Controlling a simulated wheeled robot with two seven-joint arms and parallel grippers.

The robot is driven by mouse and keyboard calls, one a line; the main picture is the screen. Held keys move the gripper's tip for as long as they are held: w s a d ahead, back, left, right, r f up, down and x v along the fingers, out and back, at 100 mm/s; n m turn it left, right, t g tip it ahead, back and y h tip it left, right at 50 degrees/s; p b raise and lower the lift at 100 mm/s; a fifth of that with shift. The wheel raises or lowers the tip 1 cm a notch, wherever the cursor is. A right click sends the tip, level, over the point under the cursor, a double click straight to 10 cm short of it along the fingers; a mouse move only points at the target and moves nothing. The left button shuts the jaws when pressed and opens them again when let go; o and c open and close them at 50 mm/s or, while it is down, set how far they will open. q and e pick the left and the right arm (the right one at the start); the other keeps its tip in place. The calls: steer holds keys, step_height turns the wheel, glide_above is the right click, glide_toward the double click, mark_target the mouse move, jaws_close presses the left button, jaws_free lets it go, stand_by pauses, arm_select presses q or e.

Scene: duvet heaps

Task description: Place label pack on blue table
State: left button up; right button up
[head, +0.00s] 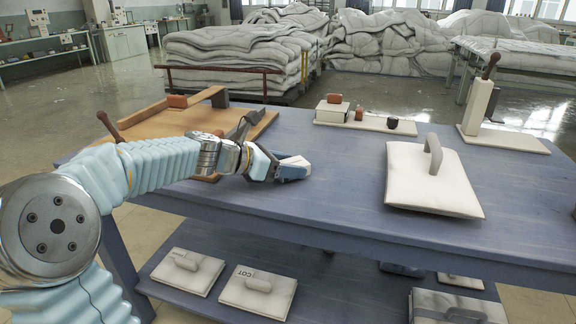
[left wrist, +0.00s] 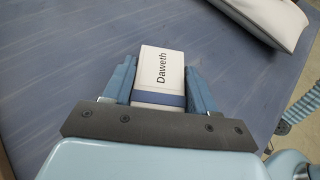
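The label pack (left wrist: 158,78) is a small white box with a dark blue band and the word "Daweth". My left gripper (head: 292,168) has its two blue fingers against the pack's sides, as the left wrist view (left wrist: 160,85) shows. In the head view the white pack (head: 296,161) shows at the fingertips, low over the blue table (head: 330,200). I cannot tell whether it touches the tabletop. My right gripper is not in view.
A white padded slab with a handle (head: 425,180) lies on the table's right part. A wooden board (head: 150,128) is at the left, and a pale tray with small items (head: 365,122) at the back. Folded packs (head: 258,290) lie on the lower shelf. The table's middle is clear.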

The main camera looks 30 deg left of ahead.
arm_select(q)
steer(key=o, duration=0.4)
steer(key=shift+o, duration=0.2)
steer(key=shift+r+p, duration=0.25)
steer(key=shift+p, duration=0.05)
steer(key=p+v, duration=0.1)
steer(key=v, duration=1.1)
steer(key=shift+a+f, duration=0.1)
